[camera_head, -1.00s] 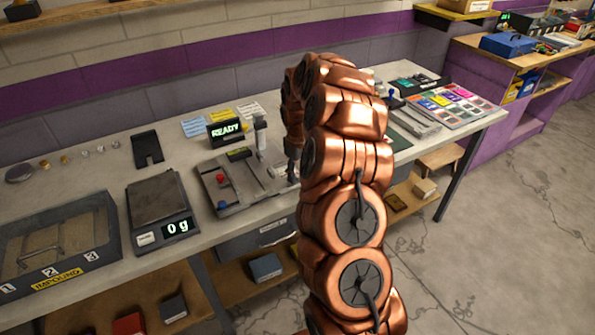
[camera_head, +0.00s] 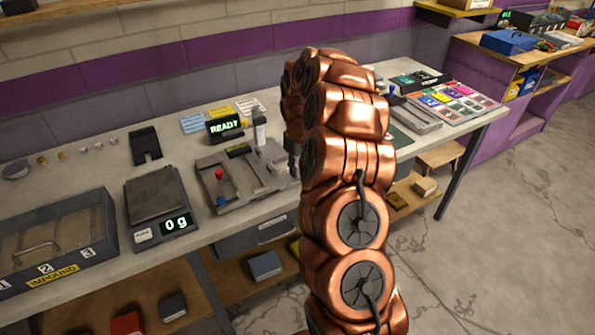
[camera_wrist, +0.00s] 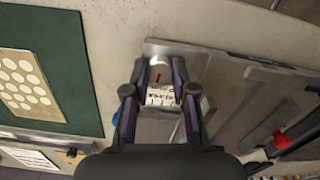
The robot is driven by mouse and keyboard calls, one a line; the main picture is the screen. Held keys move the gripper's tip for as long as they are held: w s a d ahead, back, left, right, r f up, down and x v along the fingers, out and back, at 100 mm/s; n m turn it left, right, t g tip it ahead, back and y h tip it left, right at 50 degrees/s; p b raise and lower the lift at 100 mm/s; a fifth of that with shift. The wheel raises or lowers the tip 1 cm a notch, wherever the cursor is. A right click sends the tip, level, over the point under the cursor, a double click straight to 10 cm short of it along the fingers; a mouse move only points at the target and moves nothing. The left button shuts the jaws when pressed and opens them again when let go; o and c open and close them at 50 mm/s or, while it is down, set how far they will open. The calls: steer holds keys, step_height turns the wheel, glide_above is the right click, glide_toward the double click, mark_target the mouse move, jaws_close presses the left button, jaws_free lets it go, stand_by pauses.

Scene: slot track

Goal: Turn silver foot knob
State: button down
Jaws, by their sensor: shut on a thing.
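The knob sits at the edge of a grey metal plate fixture. In the head view the fixture (camera_head: 236,188) lies on the bench, with red and blue knobs on its left part. There my copper arm hides the silver knob and most of my gripper.
A scale (camera_head: 158,203) reading 0 g and an impound box (camera_head: 60,240) stand left of the fixture. In the wrist view a green board (camera_wrist: 75,45) with pale discs lies to the left.

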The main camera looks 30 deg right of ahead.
steer(key=m+b, duration=0.2)
steer(key=b, duration=0.1)
steer(key=m+b, duration=0.2)
steer(key=shift+f, duration=0.25)
steer(key=shift+r+m+b, duration=0.2)
steer(key=shift+m+b, duration=1.5)
steer(key=shift+m, duration=0.1)
steer(key=shift+r, duration=0.1)
steer(key=c, duration=0.9)
jaws_free()
steer(key=shift+c, duration=0.2)
step_height(320, 180, up, 12)
